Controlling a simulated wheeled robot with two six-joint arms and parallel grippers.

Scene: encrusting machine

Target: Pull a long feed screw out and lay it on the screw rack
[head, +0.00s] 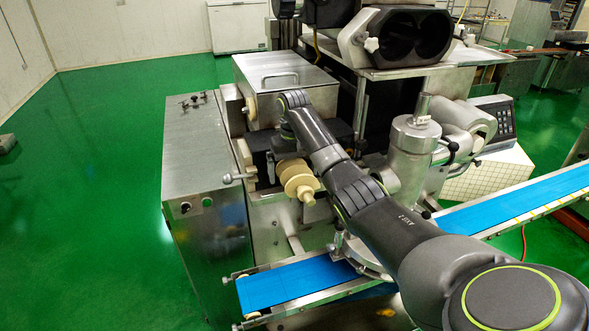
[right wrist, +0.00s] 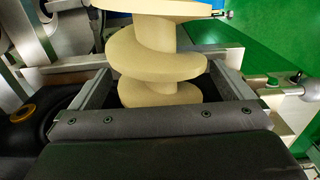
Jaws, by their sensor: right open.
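A beige feed screw (head: 299,181) with thick spiral flights sticks out of the encrusting machine at the middle of the head view, its narrow end toward me. My right arm reaches over it from the lower right, and my right gripper (head: 288,146) is above its inner part, partly hidden by the arm. In the right wrist view the screw (right wrist: 150,58) lies between the two spread fingers of the right gripper (right wrist: 163,84), with gaps at its sides. I cannot tell whether a finger touches it. My left gripper is not in view. I cannot make out a screw rack.
A steel cabinet (head: 205,165) stands left of the screw. A blue conveyor belt (head: 285,283) runs below it. A steel cylinder (head: 413,150) rises to the right, and a lidded steel box (head: 285,75) sits behind. The green floor at left is clear.

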